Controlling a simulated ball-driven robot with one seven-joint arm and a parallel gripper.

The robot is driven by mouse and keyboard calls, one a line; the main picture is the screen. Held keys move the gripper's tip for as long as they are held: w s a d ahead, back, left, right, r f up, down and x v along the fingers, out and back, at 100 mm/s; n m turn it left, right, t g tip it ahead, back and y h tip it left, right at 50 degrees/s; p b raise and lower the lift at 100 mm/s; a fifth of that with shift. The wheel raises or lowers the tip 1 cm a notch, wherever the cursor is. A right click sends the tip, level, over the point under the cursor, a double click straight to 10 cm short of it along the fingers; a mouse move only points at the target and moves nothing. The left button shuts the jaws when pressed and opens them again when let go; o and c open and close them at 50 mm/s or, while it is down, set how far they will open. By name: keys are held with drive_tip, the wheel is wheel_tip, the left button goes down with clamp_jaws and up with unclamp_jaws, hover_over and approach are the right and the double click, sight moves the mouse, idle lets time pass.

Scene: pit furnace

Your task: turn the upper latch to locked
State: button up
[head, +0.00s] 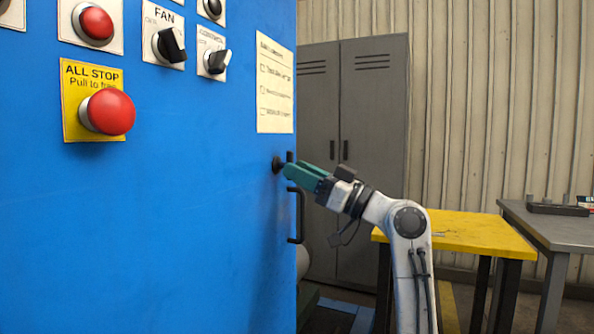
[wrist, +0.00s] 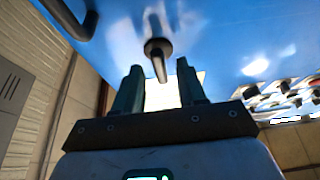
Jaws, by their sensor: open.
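A dark latch (head: 278,164) with a round hub sits near the right edge of the blue cabinet panel, above a black bar handle. Only this one latch shows, and I cannot read any locked mark. In the wrist view the latch (wrist: 158,47) has a short lever pointing toward my gripper, lined up between the fingertips. My gripper (head: 288,170), with green fingers, is open beside the latch in the head view. In the wrist view my gripper (wrist: 159,66) has its fingers apart on either side of the lever's end. I cannot tell whether they touch it.
The black bar handle (head: 300,215) stands out just below. The blue panel (head: 150,220) carries a red stop button (head: 108,111) and knobs higher up. Grey lockers (head: 372,110), a yellow table (head: 460,232) and a grey bench (head: 550,222) stand behind and right.

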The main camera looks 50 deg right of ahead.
drive_tip(key=v, duration=0.9)
drive_tip(key=shift+s, duration=0.2)
drive_tip(key=shift+d+f, duration=0.1)
drive_tip(key=shift+f, duration=0.05)
